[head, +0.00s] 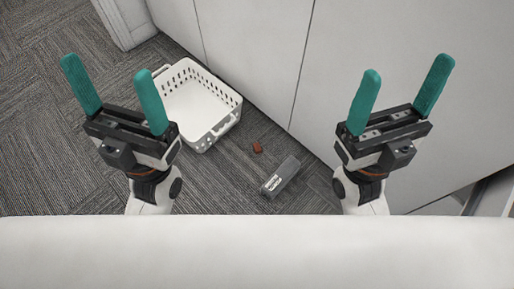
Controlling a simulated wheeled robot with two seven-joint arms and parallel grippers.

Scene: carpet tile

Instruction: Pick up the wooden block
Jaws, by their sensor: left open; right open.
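The wooden block (257,148) is a small reddish-brown piece lying on the grey carpet, between my two grippers in the picture. My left gripper (115,82) has teal fingers spread wide and is empty, to the left of the block. My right gripper (403,90) is also open and empty, to the right of the block. Both grippers appear raised above the floor and apart from the block. Nothing covers the block.
A white perforated basket (232,100) stands on the carpet left of the block, behind my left gripper. White cabinet fronts (255,45) rise behind. Open carpet (35,120) extends left.

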